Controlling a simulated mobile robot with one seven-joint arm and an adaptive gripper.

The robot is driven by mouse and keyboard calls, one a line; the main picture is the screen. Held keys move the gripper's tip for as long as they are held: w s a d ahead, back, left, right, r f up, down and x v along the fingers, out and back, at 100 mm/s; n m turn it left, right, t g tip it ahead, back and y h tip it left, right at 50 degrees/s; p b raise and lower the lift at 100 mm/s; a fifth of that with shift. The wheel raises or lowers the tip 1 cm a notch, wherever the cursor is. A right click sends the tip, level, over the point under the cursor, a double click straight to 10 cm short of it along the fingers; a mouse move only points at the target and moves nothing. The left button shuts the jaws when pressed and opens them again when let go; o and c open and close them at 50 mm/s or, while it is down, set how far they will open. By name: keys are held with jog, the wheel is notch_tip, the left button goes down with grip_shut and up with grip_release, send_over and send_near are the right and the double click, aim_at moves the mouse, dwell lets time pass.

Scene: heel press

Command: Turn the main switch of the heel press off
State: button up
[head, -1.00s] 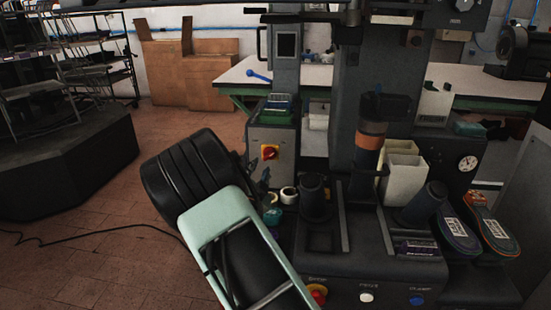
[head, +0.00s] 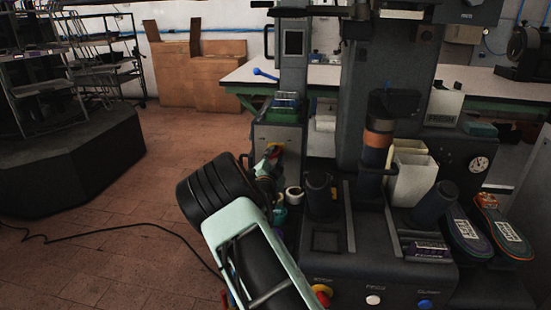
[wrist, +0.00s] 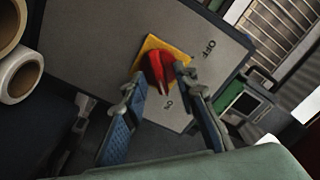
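The main switch is a red knob on a yellow plate, seen in the wrist view (wrist: 157,70) on the grey box face. An OFF label is at its upper right and an ON label below. The knob's long red handle points down towards the ON label. My gripper (wrist: 160,78) is open, with one fingertip on each side of the knob; I cannot tell whether either touches it. In the head view my gripper (head: 268,164) is at the switch box (head: 288,138) of the heel press (head: 357,75) and covers most of the knob.
Rolls of tape (head: 293,195) stand just right of my gripper. A yellow-and-red button (head: 322,293) is on the press's front, low down. A pale bin (head: 413,180) and shoe soles (head: 500,232) are farther right. The floor to the left is open, with a black cable (head: 130,228).

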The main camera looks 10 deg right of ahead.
jog(key=shift+w+d, duration=0.1)
jog(key=shift+w, duration=0.1)
grip_shut()
